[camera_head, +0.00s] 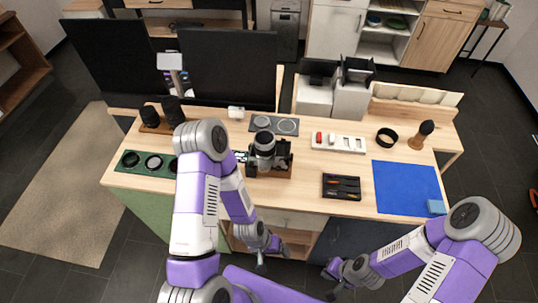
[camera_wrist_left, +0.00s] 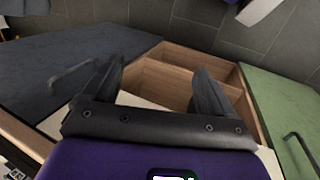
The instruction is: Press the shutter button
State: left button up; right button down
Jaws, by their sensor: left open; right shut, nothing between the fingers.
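A black and silver camera (camera_head: 264,150) stands on a brown wooden stand (camera_head: 270,172) near the middle of the table (camera_head: 300,190). Its shutter button is too small to make out. My left gripper (camera_head: 265,260) hangs in front of the table's front edge, below and apart from the camera. In the left wrist view its two dark fingers (camera_wrist_left: 153,88) are spread, with nothing between them. My right gripper (camera_head: 330,280) is low in front of the table, right of the left one. It is shut and empty, clear of the table.
A black tool tray (camera_head: 342,186), a blue mat (camera_head: 407,187) and a white tray (camera_head: 339,143) lie right of the camera. A green lens tray (camera_head: 138,170) lies left, partly behind my left arm. Monitors (camera_head: 230,68) stand behind. An open drawer or shelf (camera_wrist_left: 160,75) is below the tabletop.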

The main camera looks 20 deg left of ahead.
pick_arm(q)
grip_shut()
dwell(0.3)
dwell(1.1)
